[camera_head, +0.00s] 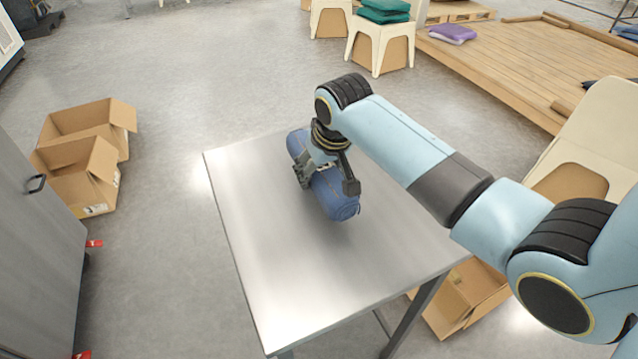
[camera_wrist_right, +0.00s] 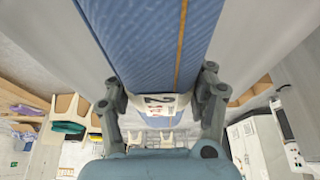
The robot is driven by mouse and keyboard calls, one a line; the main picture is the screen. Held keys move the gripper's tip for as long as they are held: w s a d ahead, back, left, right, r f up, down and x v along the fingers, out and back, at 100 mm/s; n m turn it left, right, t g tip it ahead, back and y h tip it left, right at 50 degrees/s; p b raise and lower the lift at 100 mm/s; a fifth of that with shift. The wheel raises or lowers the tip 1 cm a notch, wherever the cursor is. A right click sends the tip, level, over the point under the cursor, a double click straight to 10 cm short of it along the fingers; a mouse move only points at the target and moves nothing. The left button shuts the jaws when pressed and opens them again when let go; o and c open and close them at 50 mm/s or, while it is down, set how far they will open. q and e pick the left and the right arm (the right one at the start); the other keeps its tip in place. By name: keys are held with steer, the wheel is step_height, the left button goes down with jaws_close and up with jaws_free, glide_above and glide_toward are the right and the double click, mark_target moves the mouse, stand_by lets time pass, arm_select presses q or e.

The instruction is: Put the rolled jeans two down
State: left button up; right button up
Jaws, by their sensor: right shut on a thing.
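The rolled jeans two (camera_head: 333,194) are a blue denim roll in the grip of my right gripper (camera_head: 328,178), over the steel table (camera_head: 300,270). In the head view I cannot tell for certain whether the roll touches the table top. In the right wrist view the roll (camera_wrist_right: 150,45) fills the upper middle, with an orange seam and a white label (camera_wrist_right: 158,102) marked 2. The fingers of my right gripper (camera_wrist_right: 163,95) stand on both sides of it. My left gripper is not in view.
The rest of the table top is bare. Open cardboard boxes (camera_head: 88,165) stand on the floor at left, beside a grey cabinet (camera_head: 35,240). Another box (camera_head: 465,295) is under the table's right side. White stools (camera_head: 380,45) and a wooden platform (camera_head: 520,70) are behind.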

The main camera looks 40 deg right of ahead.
mark_target(325, 169)
steer(key=shift+w+f, duration=0.1)
steer(key=shift+f, duration=1.9)
steer(key=shift+f, duration=0.1)
steer(key=o, duration=1.5)
steer(key=p+v, duration=0.1)
steer(key=v, duration=1.1)
